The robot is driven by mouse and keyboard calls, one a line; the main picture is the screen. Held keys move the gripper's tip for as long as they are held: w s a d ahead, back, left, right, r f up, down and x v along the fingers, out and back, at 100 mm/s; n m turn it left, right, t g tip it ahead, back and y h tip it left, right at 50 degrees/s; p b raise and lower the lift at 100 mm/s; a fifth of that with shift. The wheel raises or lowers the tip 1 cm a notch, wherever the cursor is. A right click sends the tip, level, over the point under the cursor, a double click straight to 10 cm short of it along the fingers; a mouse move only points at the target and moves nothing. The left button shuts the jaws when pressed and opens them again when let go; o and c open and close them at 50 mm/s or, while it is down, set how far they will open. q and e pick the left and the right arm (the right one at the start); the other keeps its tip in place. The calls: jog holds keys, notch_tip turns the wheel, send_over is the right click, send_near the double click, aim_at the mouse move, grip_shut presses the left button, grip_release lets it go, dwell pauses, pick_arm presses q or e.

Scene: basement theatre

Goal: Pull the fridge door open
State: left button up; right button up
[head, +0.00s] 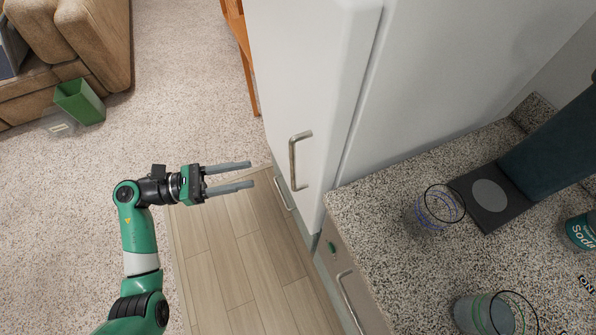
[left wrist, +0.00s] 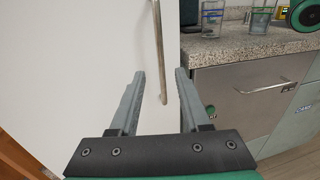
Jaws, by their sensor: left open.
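The white fridge door (head: 310,75) is shut and fills the upper middle of the head view. Its metal bar handle (head: 293,160) stands upright on the door's front. My left gripper (head: 252,174) is open and empty, with its fingers pointing at the handle from the left and a gap between them. In the left wrist view the handle (left wrist: 159,50) rises above and beyond the open fingers (left wrist: 157,80), with the white door (left wrist: 80,50) behind. My right gripper is not in view.
A granite counter (head: 385,190) with glasses (head: 435,210) stands right of the fridge, above a drawer with a bar handle (head: 350,300). A green bin (head: 80,102) and a brown sofa (head: 92,35) are at upper left. The wood floor (head: 235,260) before the fridge is clear.

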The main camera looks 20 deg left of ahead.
aim_at(293, 165)
pick_arm(q)
jog(key=x, duration=0.6)
jog(key=p+x, duration=0.1)
jog(key=x, duration=0.5)
jog(key=shift+s+r, duration=0.1)
jog(key=shift+r, duration=0.1)
grip_shut()
dwell(0.9)
